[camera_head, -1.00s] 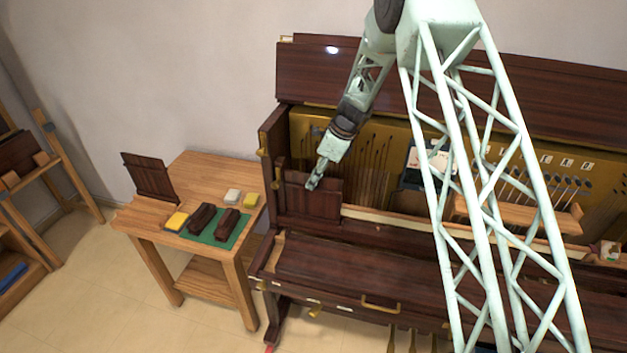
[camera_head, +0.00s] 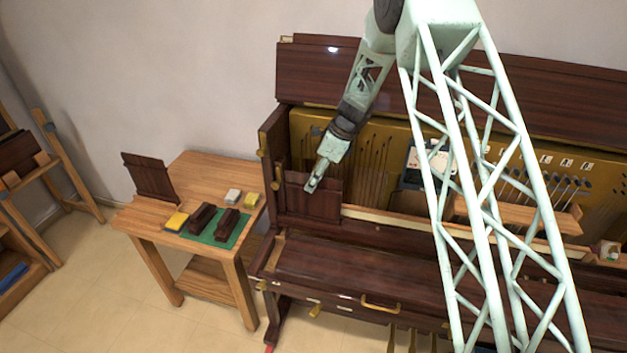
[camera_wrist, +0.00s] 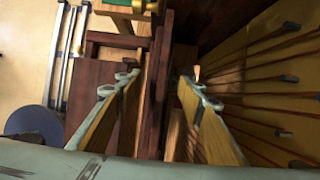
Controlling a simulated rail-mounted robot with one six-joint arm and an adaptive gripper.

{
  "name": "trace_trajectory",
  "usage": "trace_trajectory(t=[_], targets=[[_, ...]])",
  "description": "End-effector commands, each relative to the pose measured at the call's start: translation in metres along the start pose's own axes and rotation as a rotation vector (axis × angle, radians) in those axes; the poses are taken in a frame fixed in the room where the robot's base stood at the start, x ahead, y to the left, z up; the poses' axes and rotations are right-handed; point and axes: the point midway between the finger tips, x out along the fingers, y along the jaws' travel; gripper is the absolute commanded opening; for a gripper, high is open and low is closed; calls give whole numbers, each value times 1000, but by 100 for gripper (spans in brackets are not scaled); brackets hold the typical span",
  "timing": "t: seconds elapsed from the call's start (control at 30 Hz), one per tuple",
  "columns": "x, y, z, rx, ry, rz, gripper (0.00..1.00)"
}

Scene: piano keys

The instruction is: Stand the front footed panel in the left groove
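A dark red-brown panel (camera_head: 312,203) stands upright at the left end of the open piano, in front of the gold-coloured plate. Its lower edge and the groove are hard to make out, so I cannot tell how it is seated. My gripper (camera_head: 312,187) is over the panel's upper edge. In the wrist view, the panel's edge (camera_wrist: 155,85) runs between the two fingers of my gripper (camera_wrist: 152,95). The fingers are spread, with gaps showing beside the panel.
A side table (camera_head: 209,172) stands left of the piano. It holds another upright dark panel (camera_head: 150,178), a green mat (camera_head: 229,233) with two dark blocks, and yellow and white blocks. The piano's left side wall (camera_head: 270,140) is close to my gripper.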

Motion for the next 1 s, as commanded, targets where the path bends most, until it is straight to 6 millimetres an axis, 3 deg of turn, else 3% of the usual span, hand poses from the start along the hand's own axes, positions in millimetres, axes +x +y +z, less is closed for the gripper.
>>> trace_trajectory(t=[0.27,0.47,1.0], targets=[[-9,-1,0,0,-1,-2,36],[-27,-1,0,1,-1,-1,36],[-98,-1,0,0,-1,-2,36]])
